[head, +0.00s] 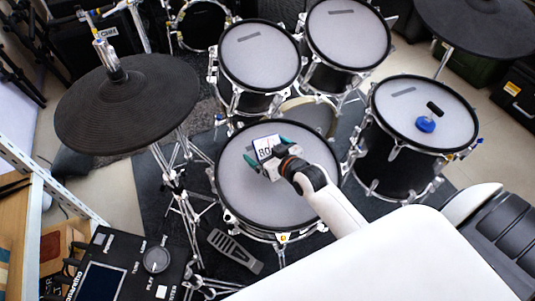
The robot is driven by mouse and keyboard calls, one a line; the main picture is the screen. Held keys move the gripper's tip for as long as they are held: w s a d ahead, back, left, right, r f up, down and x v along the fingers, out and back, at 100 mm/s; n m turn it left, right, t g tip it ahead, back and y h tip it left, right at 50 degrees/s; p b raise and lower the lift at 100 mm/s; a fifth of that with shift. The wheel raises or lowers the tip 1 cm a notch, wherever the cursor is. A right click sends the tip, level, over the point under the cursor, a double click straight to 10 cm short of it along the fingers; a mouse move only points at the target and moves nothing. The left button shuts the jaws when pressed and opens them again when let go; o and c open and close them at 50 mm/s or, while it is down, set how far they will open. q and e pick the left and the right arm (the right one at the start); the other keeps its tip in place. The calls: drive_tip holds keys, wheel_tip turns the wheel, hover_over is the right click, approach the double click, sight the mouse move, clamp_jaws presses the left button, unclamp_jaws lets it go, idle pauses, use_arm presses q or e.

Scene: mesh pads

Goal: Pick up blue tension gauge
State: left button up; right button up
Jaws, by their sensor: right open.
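A small round blue object (425,124), which looks like the blue tension gauge, lies on the pale mesh head of the right floor drum (391,122). My right gripper (268,155) is over the front middle drum (240,190), well to the left of the blue object. Its teal fingertips are apart. A white card-like thing with dark figures (268,147) and a blue edge shows at the fingers; I cannot tell whether it lies on the drum head or touches them. My left gripper is not in view.
A small black piece (435,108) lies just behind the blue object. Two rack drums (259,55) (345,33) stand behind, with black cymbal pads at left (127,100) and upper right (480,22). A drum module (105,270) is at lower left.

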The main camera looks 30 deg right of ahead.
drive_tip(key=shift+c, duration=0.2)
drive_tip(key=c, duration=1.2)
drive_tip(key=shift+r, duration=0.1)
drive_tip(key=shift+c, duration=0.4)
drive_tip(key=shift+r, duration=0.1)
